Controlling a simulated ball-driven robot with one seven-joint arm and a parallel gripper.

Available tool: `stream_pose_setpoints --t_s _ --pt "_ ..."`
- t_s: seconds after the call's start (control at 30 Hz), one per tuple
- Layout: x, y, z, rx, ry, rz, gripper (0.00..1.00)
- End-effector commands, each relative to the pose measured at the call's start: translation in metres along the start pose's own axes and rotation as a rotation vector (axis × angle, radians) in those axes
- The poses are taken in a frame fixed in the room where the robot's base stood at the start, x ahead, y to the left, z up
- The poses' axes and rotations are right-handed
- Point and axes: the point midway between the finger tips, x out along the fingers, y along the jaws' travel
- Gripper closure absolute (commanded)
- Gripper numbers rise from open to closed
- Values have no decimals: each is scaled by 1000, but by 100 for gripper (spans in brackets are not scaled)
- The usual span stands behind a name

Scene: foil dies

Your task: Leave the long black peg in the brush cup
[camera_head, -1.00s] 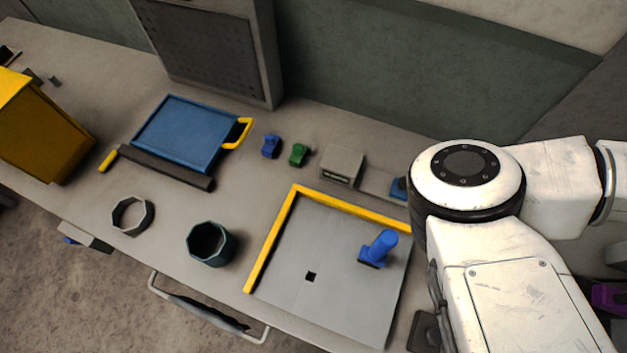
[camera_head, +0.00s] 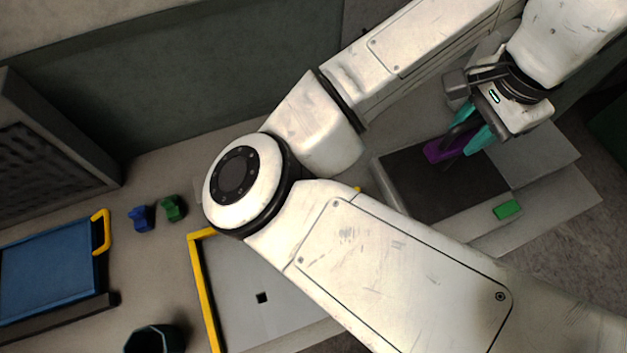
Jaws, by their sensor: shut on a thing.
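My gripper (camera_head: 471,126), with teal fingertips, is at the upper right, low over a dark surface. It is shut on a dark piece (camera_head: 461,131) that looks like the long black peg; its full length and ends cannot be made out. A purple block (camera_head: 436,152) is right at the fingertips, and I cannot tell whether it touches them. The brush cup seems to be the dark teal cup (camera_head: 153,332) at the lower left edge, partly cut off by the frame. It is far from my gripper.
My arm crosses the middle, hiding part of the grey board with a yellow edge (camera_head: 203,290). A blue tray (camera_head: 50,272), a blue piece (camera_head: 141,218) and a green piece (camera_head: 173,208) lie left. A dark mat (camera_head: 420,190) and green block (camera_head: 507,210) are right.

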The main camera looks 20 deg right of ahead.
Motion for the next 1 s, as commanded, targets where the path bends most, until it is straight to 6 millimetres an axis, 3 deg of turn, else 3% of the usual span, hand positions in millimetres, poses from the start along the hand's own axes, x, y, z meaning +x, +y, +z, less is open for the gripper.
stream_pose_setpoints --t_s 1.0 --pt "0 8 55 -1 0 -1 100"
